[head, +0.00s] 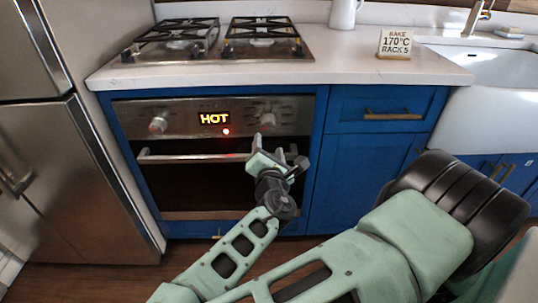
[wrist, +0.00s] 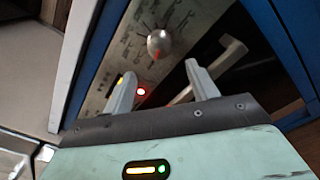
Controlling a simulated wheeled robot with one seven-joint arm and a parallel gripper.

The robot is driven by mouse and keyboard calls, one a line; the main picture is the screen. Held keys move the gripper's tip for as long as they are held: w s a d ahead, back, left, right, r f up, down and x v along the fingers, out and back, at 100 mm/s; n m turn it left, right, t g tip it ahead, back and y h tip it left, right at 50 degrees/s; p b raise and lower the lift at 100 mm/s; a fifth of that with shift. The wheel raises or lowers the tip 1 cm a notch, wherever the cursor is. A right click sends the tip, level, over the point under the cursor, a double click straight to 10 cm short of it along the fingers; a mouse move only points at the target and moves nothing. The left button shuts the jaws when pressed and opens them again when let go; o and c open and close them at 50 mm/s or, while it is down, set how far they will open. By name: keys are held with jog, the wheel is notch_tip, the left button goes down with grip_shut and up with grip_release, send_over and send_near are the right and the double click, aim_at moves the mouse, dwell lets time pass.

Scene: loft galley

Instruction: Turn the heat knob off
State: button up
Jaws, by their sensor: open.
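The oven panel carries two round metal knobs: a left knob (head: 158,124) and a right knob (head: 267,120). I cannot read which one is the heat knob. The right knob also shows in the wrist view (wrist: 160,43), with a red mark on its edge and printed markings around it. The display (head: 214,118) reads HOT, and a red light (head: 226,132) glows below it. My gripper (head: 277,152) is open and empty in front of the oven, just below the right knob in the head view. In the wrist view (wrist: 160,76), that knob lies beyond and between the fingertips, apparently untouched.
The oven handle (head: 190,158) runs below the panel, partly behind my gripper. The white worktop (head: 345,72) above holds the gas hob (head: 265,40) and a sign (head: 395,44) reading BAKE 170°C RACK 5. A steel fridge (head: 95,180) stands left, blue cabinets (head: 350,165) right.

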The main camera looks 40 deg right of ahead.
jog(key=shift+v, duration=0.95)
